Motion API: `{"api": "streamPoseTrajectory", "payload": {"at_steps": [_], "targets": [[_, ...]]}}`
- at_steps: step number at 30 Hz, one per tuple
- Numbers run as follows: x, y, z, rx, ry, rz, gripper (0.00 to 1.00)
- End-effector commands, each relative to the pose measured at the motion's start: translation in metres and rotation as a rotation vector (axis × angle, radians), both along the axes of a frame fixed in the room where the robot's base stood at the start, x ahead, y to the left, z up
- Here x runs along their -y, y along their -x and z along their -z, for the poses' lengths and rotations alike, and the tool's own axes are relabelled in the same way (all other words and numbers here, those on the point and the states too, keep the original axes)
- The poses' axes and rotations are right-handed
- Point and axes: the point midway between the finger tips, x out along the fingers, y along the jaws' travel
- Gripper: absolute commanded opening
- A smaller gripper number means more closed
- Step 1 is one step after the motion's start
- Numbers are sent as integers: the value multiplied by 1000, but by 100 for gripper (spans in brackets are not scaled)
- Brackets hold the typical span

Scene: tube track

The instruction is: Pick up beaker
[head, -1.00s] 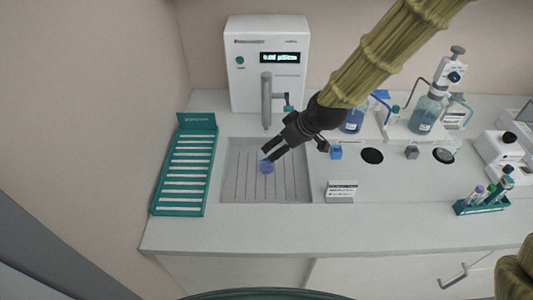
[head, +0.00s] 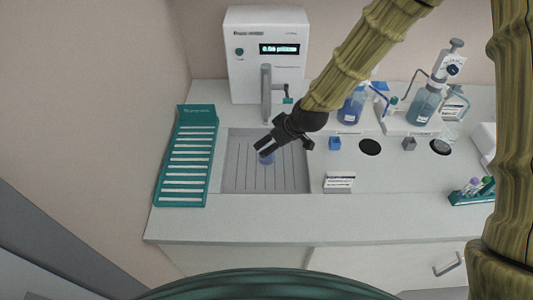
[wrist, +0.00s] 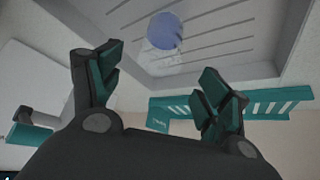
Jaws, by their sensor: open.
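A small clear beaker (head: 266,159) with blue-violet contents stands on the grey grooved drain tray, below the spout of the white dispenser. In the wrist view the beaker (wrist: 165,32) shows at top centre, its blue contents bright and its clear wall faint. My gripper (head: 262,147) is right by the beaker in the head view and overlaps its upper edge. In the wrist view my gripper (wrist: 160,78) has its fingers spread with nothing between them, and the beaker lies beyond the tips. I cannot tell the exact gap.
The white dispenser (head: 265,25) with its spout (head: 266,95) stands behind the tray (head: 290,175). A teal rack (head: 186,165) is on the left. A sign (head: 338,181), blue block (head: 335,143) and bottles (head: 425,105) are on the right. The front counter strip is clear.

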Motion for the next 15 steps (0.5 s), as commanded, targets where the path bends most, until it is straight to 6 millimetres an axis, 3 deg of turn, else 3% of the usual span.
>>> {"api": "streamPoseTrajectory", "payload": {"at_steps": [15], "targets": [[-14,-15,33,-1,0,1,77]]}}
